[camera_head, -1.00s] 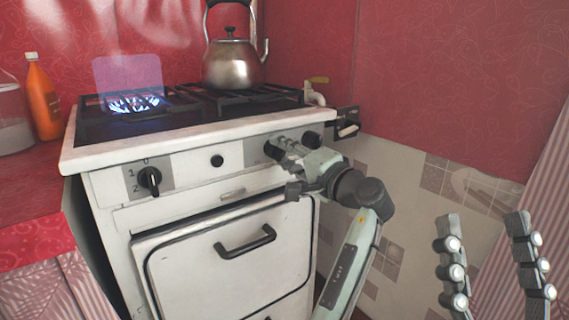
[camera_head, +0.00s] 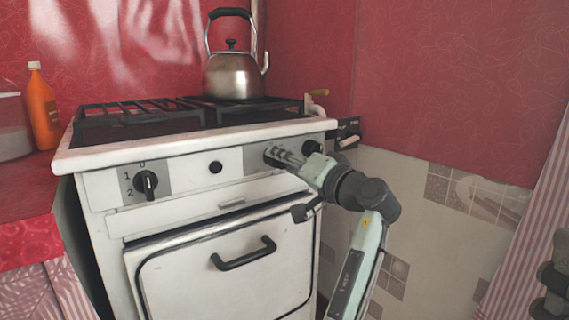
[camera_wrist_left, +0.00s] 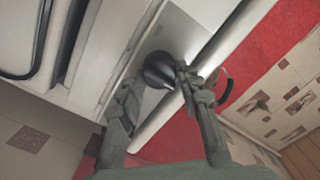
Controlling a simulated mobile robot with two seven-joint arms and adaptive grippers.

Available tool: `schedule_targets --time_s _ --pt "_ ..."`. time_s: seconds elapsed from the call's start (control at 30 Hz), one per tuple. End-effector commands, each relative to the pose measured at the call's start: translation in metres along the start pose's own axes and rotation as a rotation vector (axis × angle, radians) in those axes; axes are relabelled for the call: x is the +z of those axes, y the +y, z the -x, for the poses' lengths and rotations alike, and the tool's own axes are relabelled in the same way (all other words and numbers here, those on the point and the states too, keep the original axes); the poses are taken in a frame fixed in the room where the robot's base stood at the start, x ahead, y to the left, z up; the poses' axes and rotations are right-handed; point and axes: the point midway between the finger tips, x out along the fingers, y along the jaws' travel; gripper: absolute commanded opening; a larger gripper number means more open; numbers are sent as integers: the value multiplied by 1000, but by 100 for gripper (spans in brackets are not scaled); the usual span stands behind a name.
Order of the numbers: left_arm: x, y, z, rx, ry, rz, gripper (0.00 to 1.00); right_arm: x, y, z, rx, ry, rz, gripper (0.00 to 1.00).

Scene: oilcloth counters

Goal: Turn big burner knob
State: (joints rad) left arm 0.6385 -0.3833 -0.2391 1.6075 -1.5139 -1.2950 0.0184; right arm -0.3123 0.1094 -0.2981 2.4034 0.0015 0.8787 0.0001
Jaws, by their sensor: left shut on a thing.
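The white stove (camera_head: 205,175) carries a black left knob (camera_head: 146,182) beside the marks 1 and 2. A small round black button (camera_head: 215,167) sits at the middle of the panel. My left gripper (camera_head: 283,156) is at the panel's right end, shut on the right-hand knob, which it mostly hides in the head view. In the left wrist view this black knob (camera_wrist_left: 160,68) shows between the two fingers of the left gripper (camera_wrist_left: 156,80). Part of my right gripper (camera_head: 553,282) shows at the right edge; its opening cannot be told.
A metal kettle (camera_head: 233,75) stands on the back right of the cooktop. No flame shows on the burner grates (camera_head: 150,112). An orange bottle (camera_head: 42,108) stands on the red counter (camera_head: 28,190) at left. The oven handle (camera_head: 243,255) juts out below the panel.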

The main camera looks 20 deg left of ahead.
Motion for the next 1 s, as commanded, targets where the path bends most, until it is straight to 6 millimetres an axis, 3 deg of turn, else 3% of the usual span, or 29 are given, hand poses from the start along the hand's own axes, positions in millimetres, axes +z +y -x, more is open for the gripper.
schedule_targets --time_s 0.3,0.33,0.5,0.8,1.0 --pt "0 0 0 2 -1 4 5 0 0 0 0 0 0 56" --pt "0 0 0 2 -1 4 36 0 0 0 0 0 0 56" --pt "0 0 0 1 0 3 55 0 0 0 0 0 0 56" --pt "0 0 2 1 0 2 55 0 0 1 -2 -3 0 56" --pt "0 1 27 3 0 3 55 0 0 0 -1 -2 0 56"
